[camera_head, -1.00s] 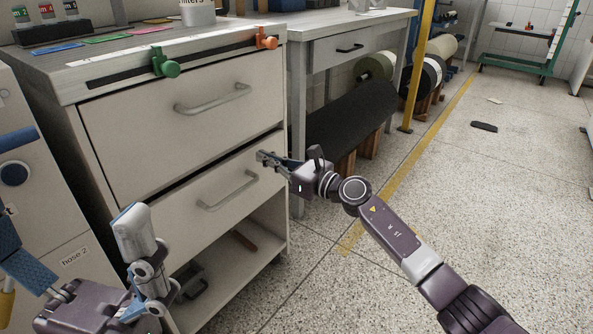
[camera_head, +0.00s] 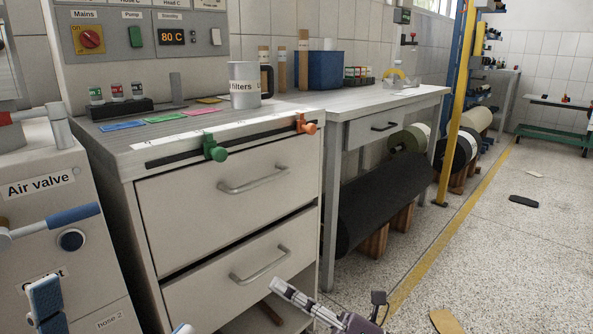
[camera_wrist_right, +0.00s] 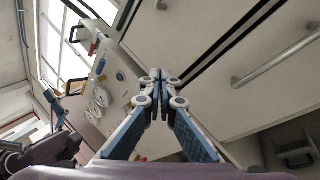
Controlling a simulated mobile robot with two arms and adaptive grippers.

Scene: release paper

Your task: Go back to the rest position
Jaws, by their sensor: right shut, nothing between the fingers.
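My right gripper (camera_head: 279,287) shows at the bottom of the head view, pointing up and left, in front of the lower drawer of the grey cabinet (camera_head: 232,227). In the right wrist view its two blue-padded fingers (camera_wrist_right: 158,77) meet at the tips, shut with nothing between them. Both drawers look shut, and the gripper appears clear of the handle.
A metal cup (camera_head: 244,88) and coloured cards stand on the cabinet top; green (camera_head: 214,148) and orange clamps sit at its front edge. Left is the air valve unit (camera_head: 50,205). A black roll (camera_head: 380,203) lies under the workbench (camera_head: 390,103).

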